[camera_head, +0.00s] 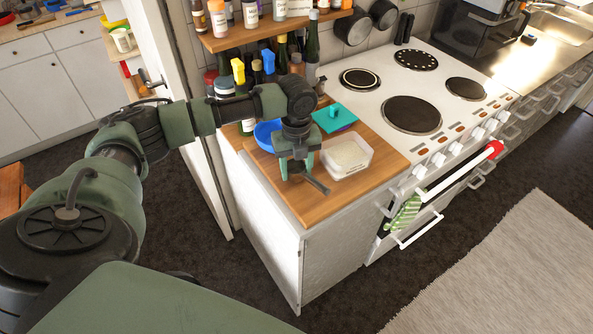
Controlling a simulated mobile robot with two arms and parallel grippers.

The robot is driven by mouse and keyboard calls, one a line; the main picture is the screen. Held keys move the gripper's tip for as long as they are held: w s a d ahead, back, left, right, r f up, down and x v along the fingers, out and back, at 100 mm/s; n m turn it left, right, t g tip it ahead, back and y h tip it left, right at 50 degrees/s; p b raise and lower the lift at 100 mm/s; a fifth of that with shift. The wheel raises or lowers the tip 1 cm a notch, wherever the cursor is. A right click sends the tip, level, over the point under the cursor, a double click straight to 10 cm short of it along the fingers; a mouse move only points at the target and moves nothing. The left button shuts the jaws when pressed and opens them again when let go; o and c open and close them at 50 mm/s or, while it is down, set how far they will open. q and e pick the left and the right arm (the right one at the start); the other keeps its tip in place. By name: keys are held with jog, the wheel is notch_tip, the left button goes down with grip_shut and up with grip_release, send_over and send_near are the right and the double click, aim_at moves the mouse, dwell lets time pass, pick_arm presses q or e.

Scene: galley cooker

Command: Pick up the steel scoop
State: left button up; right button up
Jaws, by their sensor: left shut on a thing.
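My left gripper (298,172) points down over the front part of the wooden worktop beside the cooker. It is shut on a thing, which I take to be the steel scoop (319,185). Only a thin, dark grey part of the scoop shows, sticking out to the lower right of the fingers. The rest is hidden by the gripper. I cannot tell whether the scoop touches the worktop. My right gripper is not in view.
A clear plastic tub (347,158) stands just right of the gripper. A blue bowl (266,134) and a teal lid-like thing (333,119) are behind it. Bottles crowd the back under a shelf (275,31). The white cooker (442,122) is at the right. The worktop's front edge (340,203) is clear.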

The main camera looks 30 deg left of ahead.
pick_arm(q)
notch_tip(320, 180, up, 20)
jog(key=b, duration=0.2)
jog(key=shift+b, duration=0.35)
jog(key=shift+f, duration=0.15)
